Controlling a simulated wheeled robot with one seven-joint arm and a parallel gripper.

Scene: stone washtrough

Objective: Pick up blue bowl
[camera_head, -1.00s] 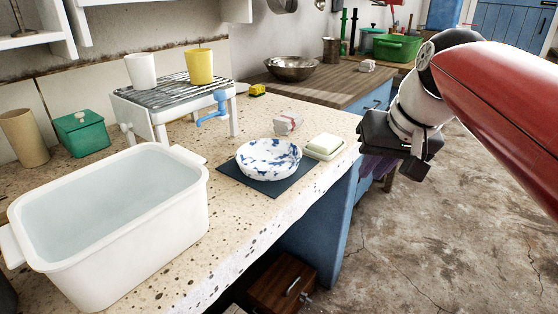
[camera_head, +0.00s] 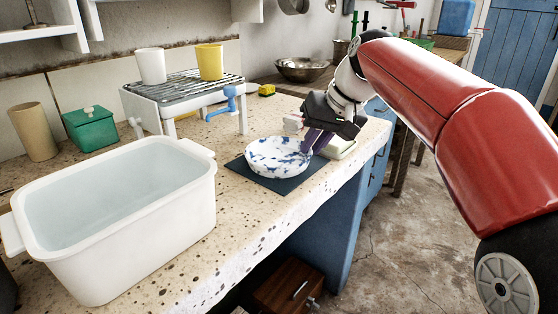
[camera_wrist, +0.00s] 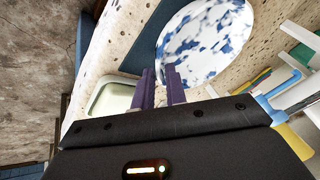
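The bowl (camera_head: 277,158) is white with blue blotches and sits upright on a dark mat (camera_head: 268,185) on the speckled stone counter. My gripper (camera_head: 312,143) is at the bowl's right side, its purple fingers pointing down near the rim. In the wrist view, the bowl (camera_wrist: 207,40) lies just beyond and to the right of my gripper (camera_wrist: 160,72). I cannot tell whether a finger touches the bowl's rim.
A soap dish (camera_head: 340,148) stands right of the bowl, partly hidden by my gripper. A large white basin (camera_head: 130,235) is at the left. A rack (camera_head: 185,92) carries a white cup (camera_head: 150,66) and a yellow cup (camera_head: 210,61) behind. The counter's front edge is close to the mat.

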